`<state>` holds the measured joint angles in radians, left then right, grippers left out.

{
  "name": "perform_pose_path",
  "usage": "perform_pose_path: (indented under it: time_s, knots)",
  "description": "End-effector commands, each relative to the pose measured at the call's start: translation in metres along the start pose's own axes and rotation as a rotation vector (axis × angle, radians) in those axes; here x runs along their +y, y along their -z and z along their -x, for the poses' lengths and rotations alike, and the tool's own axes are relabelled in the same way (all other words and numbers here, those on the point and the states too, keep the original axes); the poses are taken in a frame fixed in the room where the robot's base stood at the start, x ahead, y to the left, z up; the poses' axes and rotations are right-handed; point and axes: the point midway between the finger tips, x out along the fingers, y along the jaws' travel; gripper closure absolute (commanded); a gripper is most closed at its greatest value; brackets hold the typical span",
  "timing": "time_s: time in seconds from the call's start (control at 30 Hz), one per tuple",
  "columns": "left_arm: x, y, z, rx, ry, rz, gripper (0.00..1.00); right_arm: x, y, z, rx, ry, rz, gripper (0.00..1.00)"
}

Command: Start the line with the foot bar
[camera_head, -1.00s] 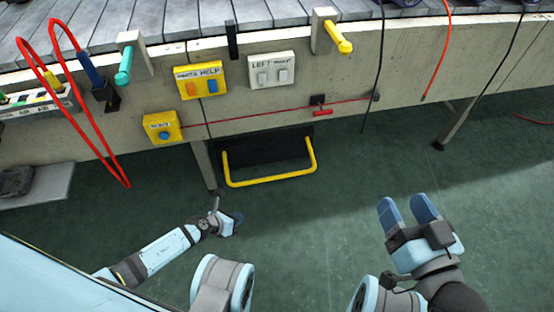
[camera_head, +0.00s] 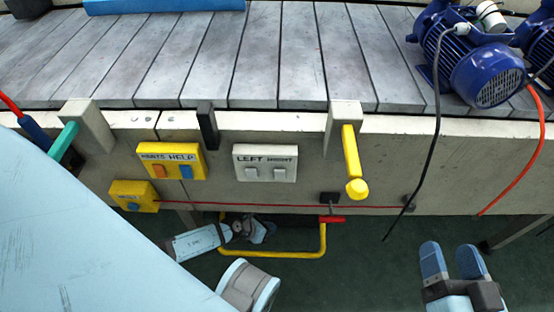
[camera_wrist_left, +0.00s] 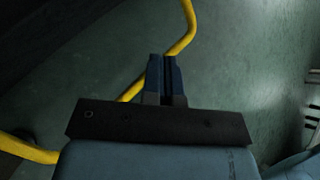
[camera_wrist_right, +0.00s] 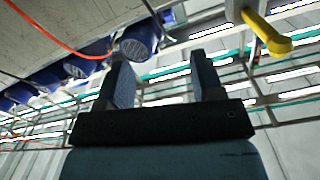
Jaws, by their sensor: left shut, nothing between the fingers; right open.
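The foot bar (camera_head: 322,240) is a yellow U-shaped bar low under the conveyor's front wall. My left gripper (camera_head: 268,229) is shut and empty, and overlaps the bar's loop in the head view. In the left wrist view the shut fingers (camera_wrist_left: 163,62) lie over part of the yellow bar (camera_wrist_left: 185,40); I cannot tell whether they touch it.
On the wall are a yellow help box (camera_head: 172,160), a white two-button box (camera_head: 265,163), a yellow lever (camera_head: 352,160), a small yellow box (camera_head: 134,196) and a red pull cord (camera_head: 280,206). Blue motors (camera_head: 480,70) stand on the conveyor (camera_head: 265,60). Cables hang at right.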

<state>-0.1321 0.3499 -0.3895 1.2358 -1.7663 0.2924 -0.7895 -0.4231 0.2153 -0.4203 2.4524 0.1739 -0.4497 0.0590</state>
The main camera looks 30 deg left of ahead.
Motion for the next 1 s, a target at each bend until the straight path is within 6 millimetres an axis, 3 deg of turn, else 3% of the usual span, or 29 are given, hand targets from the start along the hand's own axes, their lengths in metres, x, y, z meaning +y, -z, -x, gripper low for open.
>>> perform_pose_path:
  time_s: [0.33,0.57,0.83,1.0]
  knots:
    - [0.002,0.002,-0.003,0.000,0.000,0.000,1.00,0.001,-0.005,-0.001,-0.007,0.001,0.003,0.39]
    - [0.013,0.015,-0.020,-0.001,-0.001,0.000,1.00,0.008,-0.032,-0.003,-0.072,0.012,0.031,0.39]
    - [0.034,0.036,-0.048,-0.002,0.000,0.000,1.00,0.030,-0.022,-0.015,0.084,0.012,0.303,0.39]
    - [0.041,0.041,-0.057,0.000,0.000,0.000,1.00,0.032,-0.015,-0.016,0.115,0.010,0.356,0.39]
